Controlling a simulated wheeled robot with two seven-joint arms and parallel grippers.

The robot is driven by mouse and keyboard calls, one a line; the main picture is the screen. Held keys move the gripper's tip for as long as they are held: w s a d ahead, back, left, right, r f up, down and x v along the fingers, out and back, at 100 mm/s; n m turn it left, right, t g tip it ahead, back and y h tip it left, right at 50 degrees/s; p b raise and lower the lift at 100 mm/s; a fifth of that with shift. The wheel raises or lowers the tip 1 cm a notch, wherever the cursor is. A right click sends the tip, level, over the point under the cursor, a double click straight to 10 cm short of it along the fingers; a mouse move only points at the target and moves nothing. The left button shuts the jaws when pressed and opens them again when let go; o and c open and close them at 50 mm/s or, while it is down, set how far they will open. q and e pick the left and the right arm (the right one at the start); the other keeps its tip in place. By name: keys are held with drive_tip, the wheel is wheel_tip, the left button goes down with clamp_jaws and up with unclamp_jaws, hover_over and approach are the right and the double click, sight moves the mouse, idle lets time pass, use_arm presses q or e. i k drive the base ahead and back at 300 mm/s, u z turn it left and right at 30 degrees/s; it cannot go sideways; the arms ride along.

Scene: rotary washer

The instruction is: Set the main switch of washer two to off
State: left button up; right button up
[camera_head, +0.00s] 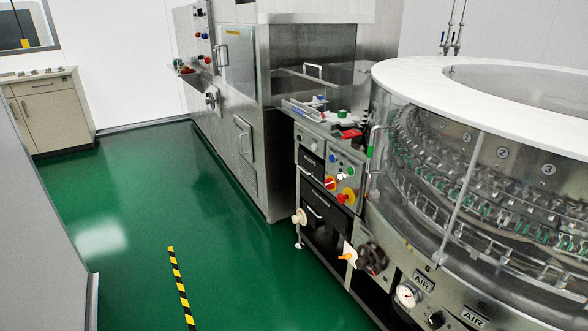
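A round washer (470,72) with a white top ring and clear window stands at the right. Numbers 1, 2 and 3 show on its window. I cannot read the switch position or any label naming washer two. Neither of my grippers shows in this view.
A steel machine (300,100) with its own buttons stands behind the panel. A black and yellow floor strip (178,288) lies on the open green floor (130,200). A beige cabinet (52,112) stands back left. Handwheels and gauges (407,295) jut from the washer's lower front.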

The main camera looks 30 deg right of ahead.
sight(329, 182)
drive_tip(key=i, duration=3.15)
drive_tip(key=z, duration=1.85)
